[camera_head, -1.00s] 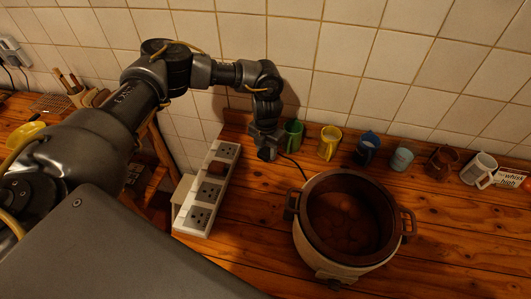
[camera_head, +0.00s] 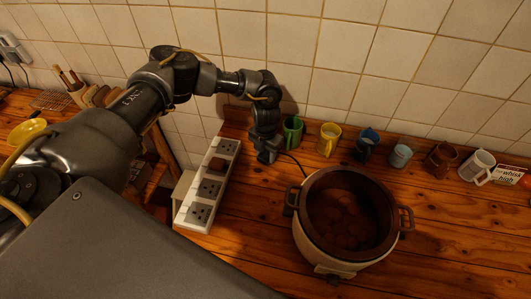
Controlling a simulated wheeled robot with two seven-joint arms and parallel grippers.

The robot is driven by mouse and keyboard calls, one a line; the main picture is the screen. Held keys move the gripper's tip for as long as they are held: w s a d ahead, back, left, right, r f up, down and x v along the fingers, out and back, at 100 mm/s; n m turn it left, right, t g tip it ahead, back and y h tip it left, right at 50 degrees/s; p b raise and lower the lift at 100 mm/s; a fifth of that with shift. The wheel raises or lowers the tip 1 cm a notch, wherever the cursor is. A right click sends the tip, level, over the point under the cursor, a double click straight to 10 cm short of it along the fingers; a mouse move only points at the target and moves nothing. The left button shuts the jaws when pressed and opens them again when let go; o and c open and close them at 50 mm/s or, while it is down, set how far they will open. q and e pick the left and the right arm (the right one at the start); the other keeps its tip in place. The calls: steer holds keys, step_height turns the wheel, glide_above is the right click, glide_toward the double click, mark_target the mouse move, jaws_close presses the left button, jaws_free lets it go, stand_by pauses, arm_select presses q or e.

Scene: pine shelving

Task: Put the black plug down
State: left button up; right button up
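My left gripper (camera_head: 268,153) points down just above the counter, right of the white socket strip and in front of the green mug. The black plug (camera_head: 269,158) is small and dark at its fingertips and mostly blends with them. I cannot tell whether the fingers are closed on it or apart, or whether it touches the wood. A thin black cord (camera_head: 293,163) runs from there to the cooker pot (camera_head: 335,262). My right gripper is not in view.
Mugs line the back: green (camera_head: 292,131), yellow (camera_head: 328,140), blue (camera_head: 366,145) and others. A small sign (camera_head: 508,174) stands at right. The tiled wall is behind.

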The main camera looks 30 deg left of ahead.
mark_target(265, 154)
arm_select(q)
steer(key=o, duration=0.4)
steer(key=shift+o, duration=0.2)
steer(key=shift+r, duration=0.3)
steer(key=shift+r+p, duration=0.45)
steer(key=shift+p, duration=0.2)
step_height(265, 154, up, 12)
steer(key=b, duration=0.5)
steer(key=shift+f, duration=0.15)
